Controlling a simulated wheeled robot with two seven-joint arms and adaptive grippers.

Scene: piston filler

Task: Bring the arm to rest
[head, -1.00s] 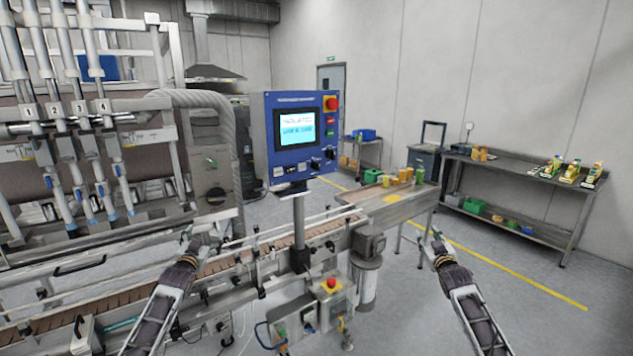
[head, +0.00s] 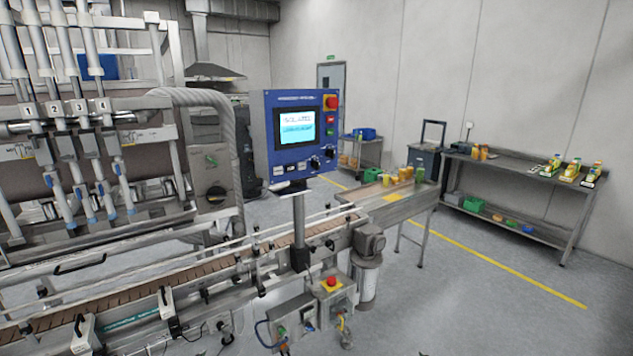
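Neither of my arms shows clearly in the head view. Only small dark bits touch the bottom edge, left of centre and right of centre, too little to tell what they are. No finger of either gripper can be made out, so their opening and anything in them are hidden. The blue control panel (head: 296,133) stands on its post in the middle, with nothing in front of it.
The filler's conveyor (head: 130,287) runs across the lower left under the nozzles (head: 88,190). A control box with a red button (head: 331,283) hangs at its front. A packing table (head: 405,208) and a shelf bench (head: 520,170) stand right. The lower right floor is clear.

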